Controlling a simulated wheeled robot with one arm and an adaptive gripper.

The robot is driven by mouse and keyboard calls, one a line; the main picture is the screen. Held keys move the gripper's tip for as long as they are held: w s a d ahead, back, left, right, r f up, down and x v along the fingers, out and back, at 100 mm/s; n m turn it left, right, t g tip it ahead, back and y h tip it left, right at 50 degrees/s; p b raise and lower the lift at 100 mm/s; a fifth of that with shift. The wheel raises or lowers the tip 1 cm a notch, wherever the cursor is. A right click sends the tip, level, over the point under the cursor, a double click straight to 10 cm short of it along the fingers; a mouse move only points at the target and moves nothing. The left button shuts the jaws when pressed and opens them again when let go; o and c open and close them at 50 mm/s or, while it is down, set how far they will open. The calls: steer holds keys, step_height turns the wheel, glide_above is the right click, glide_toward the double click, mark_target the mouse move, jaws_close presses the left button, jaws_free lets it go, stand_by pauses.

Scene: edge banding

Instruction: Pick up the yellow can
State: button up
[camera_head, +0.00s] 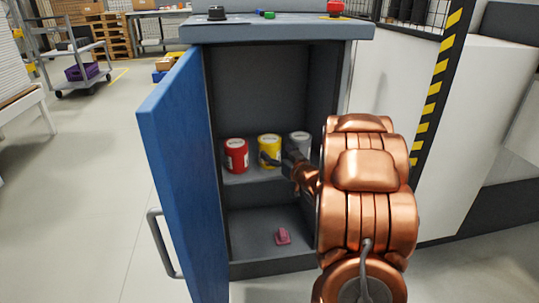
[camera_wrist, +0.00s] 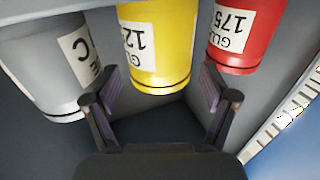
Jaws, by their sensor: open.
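The yellow can (camera_head: 269,148) stands on the shelf of the open cabinet, between a red can (camera_head: 236,156) and a grey can (camera_head: 300,141). In the wrist view the yellow can (camera_wrist: 158,50) is upside down in the picture, with a white label, straight ahead of my gripper. My gripper (camera_wrist: 162,90) is open, its fingers apart to either side of the yellow can's lower edge in the picture. I cannot tell whether they touch it. In the head view my gripper (camera_head: 284,158) reaches in and overlaps the right part of the yellow can.
The red can (camera_wrist: 245,35) and grey can (camera_wrist: 45,65) stand close on both sides. The blue cabinet door (camera_head: 185,180) is open to the left. A pink object (camera_head: 283,236) lies on the cabinet's lower floor. A cart (camera_head: 82,67) stands far left.

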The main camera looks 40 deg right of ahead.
steer(key=w+b, duration=0.2)
steer(key=w, duration=0.2)
steer(key=shift+w+d+b, duration=0.1)
steer(key=shift+w+b, duration=0.1)
steer(key=shift+b, duration=0.1)
steer(key=shift+w+d+r, duration=0.1)
steer(key=shift+w, duration=0.25)
steer(key=c, duration=1.2)
